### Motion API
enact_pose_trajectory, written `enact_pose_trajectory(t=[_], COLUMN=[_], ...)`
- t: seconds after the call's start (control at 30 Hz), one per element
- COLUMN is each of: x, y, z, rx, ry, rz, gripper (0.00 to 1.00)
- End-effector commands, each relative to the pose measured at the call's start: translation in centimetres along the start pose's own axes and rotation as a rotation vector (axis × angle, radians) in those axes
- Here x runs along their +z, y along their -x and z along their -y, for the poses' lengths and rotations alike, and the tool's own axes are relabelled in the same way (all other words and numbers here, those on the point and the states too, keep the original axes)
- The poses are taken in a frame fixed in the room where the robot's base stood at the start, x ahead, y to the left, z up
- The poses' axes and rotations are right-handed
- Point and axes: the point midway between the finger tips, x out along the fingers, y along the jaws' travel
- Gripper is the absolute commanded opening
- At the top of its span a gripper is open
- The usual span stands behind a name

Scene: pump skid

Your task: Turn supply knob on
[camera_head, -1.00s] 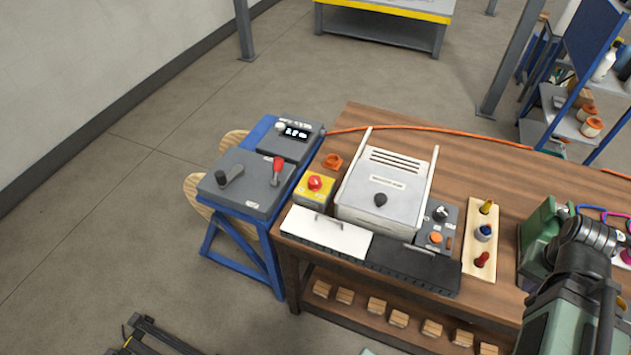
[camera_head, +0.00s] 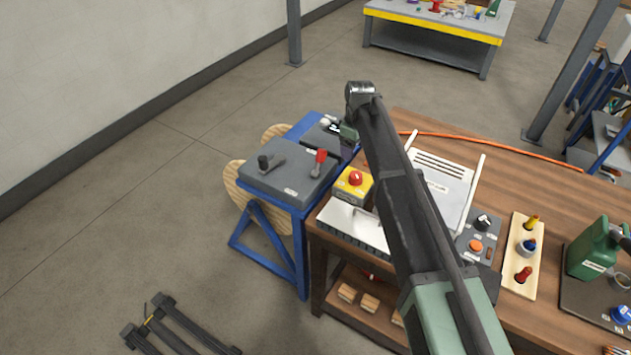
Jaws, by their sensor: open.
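A grey control panel (camera_head: 290,175) on a blue stand, left of the wooden bench, carries a black knob (camera_head: 268,161) at its left and a red-topped lever (camera_head: 320,158) at its right. A raised box with a display and a pale knob (camera_head: 325,122) stands behind them. Another dark knob (camera_head: 483,222) is on a small grey panel on the bench. The labels are too small to read, so I cannot tell which is the supply knob.
A yellow box with a red button (camera_head: 355,179) stands at the bench's left end. My arm crosses in front of the light case (camera_head: 440,185). A wooden block with coloured pegs (camera_head: 525,255) and a green can (camera_head: 592,248) are farther right.

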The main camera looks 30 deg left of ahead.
Motion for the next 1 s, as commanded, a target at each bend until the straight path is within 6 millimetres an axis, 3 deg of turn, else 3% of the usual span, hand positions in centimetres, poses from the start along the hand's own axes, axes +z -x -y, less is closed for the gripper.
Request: enact_pose_trajectory(t=[0.17, 0.33, 0.73, 1.0], x=[0.6, 0.7, 0.7, 0.7], y=[0.0, -1.5, -10.3, -10.8], z=[0.4, 0.4, 0.4, 0.4], rx=[0.0, 0.0, 0.0, 0.0], ry=[0.086, 0.083, 0.081, 0.08], rz=[0.0, 0.0, 0.0, 0.0], gripper=[0.69, 0.69, 0.69, 0.69])
